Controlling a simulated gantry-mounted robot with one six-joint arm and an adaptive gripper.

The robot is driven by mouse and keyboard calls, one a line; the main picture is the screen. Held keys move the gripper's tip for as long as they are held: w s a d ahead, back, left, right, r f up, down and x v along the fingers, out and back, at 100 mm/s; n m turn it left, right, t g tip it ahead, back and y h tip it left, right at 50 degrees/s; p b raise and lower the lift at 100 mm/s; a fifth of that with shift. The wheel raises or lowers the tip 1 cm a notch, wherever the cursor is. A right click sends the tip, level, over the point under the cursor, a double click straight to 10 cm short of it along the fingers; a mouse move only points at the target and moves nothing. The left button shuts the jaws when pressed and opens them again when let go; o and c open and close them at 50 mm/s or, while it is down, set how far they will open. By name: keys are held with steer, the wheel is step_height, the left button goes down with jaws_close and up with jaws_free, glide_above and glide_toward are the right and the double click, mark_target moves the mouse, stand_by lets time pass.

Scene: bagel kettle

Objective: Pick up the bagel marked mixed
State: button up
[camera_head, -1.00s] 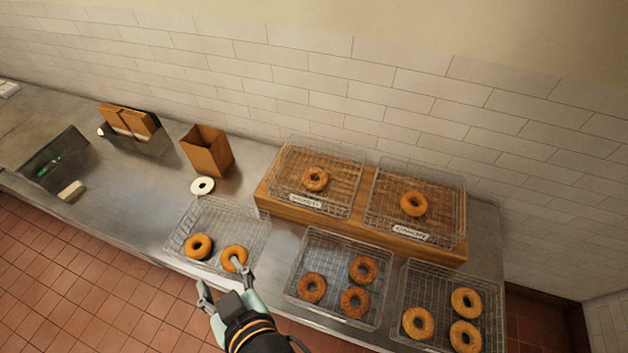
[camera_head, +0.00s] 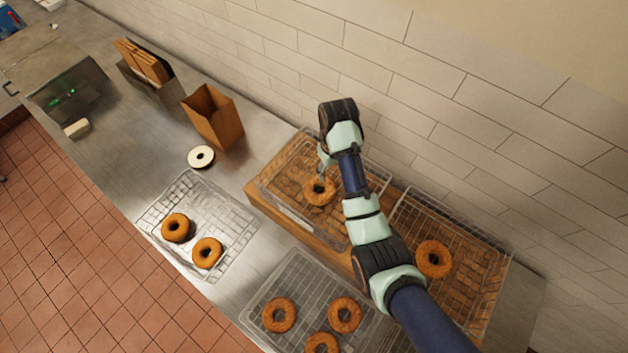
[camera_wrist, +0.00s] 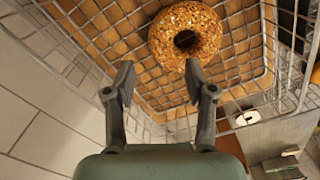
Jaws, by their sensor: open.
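A golden-brown bagel (camera_head: 319,191) with a seeded, grainy crust lies in the left raised wire basket (camera_head: 280,205). In the wrist view the same bagel (camera_wrist: 163,38) is at the top, ahead of the fingertips, with the basket's mesh around it. I cannot read a mark on it in these frames. My gripper (camera_wrist: 158,76) is open and empty, its fingers apart and short of the bagel. In the head view my gripper (camera_head: 323,165) is above the basket at the bagel's far side, partly hidden by my wrist.
Another bagel (camera_head: 434,259) lies in the right raised basket (camera_head: 487,235), which my arm partly covers. Lower front baskets hold more bagels (camera_head: 207,253) (camera_head: 279,315). A paper bag (camera_head: 213,117) and a white ring (camera_head: 201,157) stand to the left. The tiled wall (camera_head: 440,90) is close behind.

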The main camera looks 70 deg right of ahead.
mark_target(329, 183)
steer(key=shift+a+f, duration=0.2)
steer(key=shift+f, duration=0.8)
step_height(329, 183, down, 6)
steer(key=shift+r, duration=0.1)
steer(key=c, duration=0.9)
